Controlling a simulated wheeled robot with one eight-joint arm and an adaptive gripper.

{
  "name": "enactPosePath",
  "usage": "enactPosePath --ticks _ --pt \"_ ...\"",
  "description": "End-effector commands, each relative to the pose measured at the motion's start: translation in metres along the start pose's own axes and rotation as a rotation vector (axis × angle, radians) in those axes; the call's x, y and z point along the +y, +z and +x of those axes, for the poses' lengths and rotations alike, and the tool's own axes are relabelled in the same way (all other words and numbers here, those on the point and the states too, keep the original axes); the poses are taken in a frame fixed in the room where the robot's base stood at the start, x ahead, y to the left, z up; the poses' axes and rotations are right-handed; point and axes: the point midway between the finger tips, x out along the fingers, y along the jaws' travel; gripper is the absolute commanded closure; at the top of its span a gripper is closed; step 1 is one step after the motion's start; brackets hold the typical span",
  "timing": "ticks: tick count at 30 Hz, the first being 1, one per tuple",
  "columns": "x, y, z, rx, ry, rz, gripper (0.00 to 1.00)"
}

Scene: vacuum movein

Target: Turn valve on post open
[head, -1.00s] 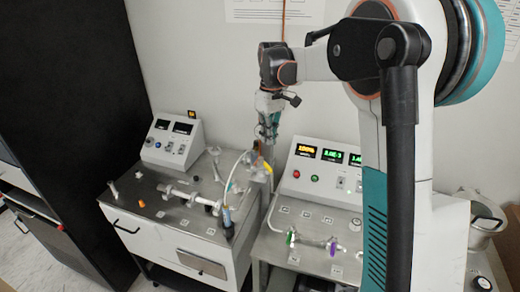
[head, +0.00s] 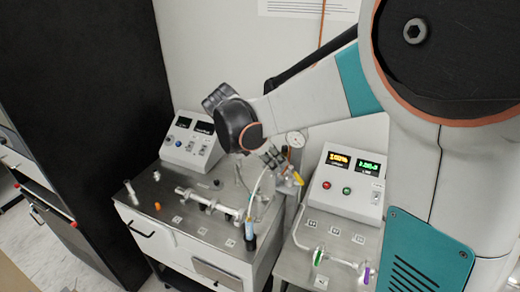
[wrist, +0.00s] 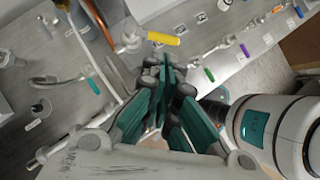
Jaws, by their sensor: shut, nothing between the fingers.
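The valve shows as a yellow handle (head: 297,179) on a pale fitting, at the gap between the two steel-topped benches. In the wrist view the yellow handle (wrist: 163,39) lies just beyond my fingertips, sideways across the view, joined to a whitish body (wrist: 130,42). My gripper (head: 276,163) is close above and left of the handle in the head view. In the wrist view its teal-padded fingers (wrist: 165,75) are shut and empty, apparently apart from the handle. The post below the valve is largely hidden.
The left bench carries a metal pipe assembly (head: 208,203) and a control box (head: 192,140). The right bench carries a box with lit displays (head: 345,182) and a fitting with a green ring (head: 318,256). A round gauge (head: 296,140) is behind my gripper. A pale hose curves close by.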

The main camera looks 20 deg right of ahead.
Motion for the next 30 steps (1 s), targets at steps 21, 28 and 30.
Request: enactPosePath --ticks 21,28,30 --pt "0.000 0.000 0.081 0.001 0.000 0.002 1.00" --pt "0.000 0.000 0.081 0.001 0.000 0.001 1.00" --pt "0.000 0.000 0.081 0.001 0.002 -0.001 1.00"
